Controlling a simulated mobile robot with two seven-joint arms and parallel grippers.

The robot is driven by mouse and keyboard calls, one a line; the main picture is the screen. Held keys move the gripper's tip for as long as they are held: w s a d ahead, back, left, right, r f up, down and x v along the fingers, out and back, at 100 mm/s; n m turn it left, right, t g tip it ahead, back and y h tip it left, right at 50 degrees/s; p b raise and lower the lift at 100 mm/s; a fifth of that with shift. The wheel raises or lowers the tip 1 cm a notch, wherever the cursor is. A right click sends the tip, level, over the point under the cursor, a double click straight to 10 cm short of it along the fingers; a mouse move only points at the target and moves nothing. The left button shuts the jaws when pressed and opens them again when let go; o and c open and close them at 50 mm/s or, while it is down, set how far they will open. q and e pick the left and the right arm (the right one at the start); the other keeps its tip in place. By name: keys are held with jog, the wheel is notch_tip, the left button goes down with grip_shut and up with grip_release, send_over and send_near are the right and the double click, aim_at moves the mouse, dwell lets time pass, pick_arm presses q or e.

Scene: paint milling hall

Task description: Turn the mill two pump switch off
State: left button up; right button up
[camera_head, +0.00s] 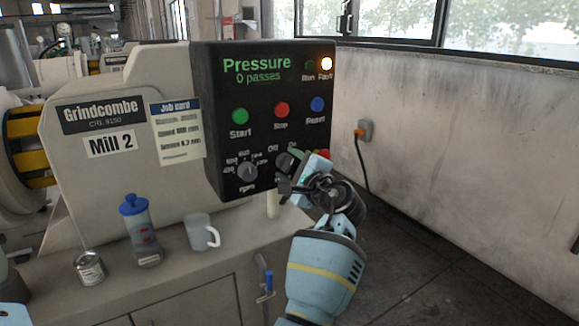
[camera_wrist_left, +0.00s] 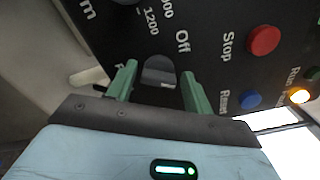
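The pump switch (camera_head: 284,162) is a dark rotary knob on the black mill control panel (camera_head: 222,135), with "Off" printed by it. In the left wrist view the knob (camera_wrist_left: 160,72) sits between the two green fingers, with a gap on each side. My left gripper (camera_head: 297,176) is at the lower right of the panel and partly covers the switch and its labels in the head view. The left gripper (camera_wrist_left: 158,76) is open. How deep the fingers reach around the knob is not clear. Which way the knob points is hard to tell. My right gripper is not in view.
The panel has a green Start (camera_head: 240,116), red Stop (camera_head: 281,110) and blue Reset button (camera_head: 317,104), a speed knob (camera_head: 247,172) and a lit Fault lamp (camera_head: 327,64). A bottle (camera_head: 140,230), mug (camera_head: 200,232) and can (camera_head: 90,268) stand on the ledge below.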

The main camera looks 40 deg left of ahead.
pick_arm(q)
jog(key=c, duration=0.7)
jog(key=shift+c, duration=0.2)
jog(key=shift+n, duration=0.3)
jog(key=shift+f+n+b, duration=0.1)
jog(key=shift+n+b, duration=0.25)
jog(key=shift+n, duration=0.55)
jog(key=n+b, duration=0.1)
jog(key=n, duration=0.2)
jog(key=shift+f+n, duration=0.1)
jog(key=shift+n, duration=0.2)
jog(key=n+b, duration=0.2)
jog(key=n, duration=0.2)
jog(key=shift+n+b, duration=0.45)
jog(key=shift+n, duration=0.75)
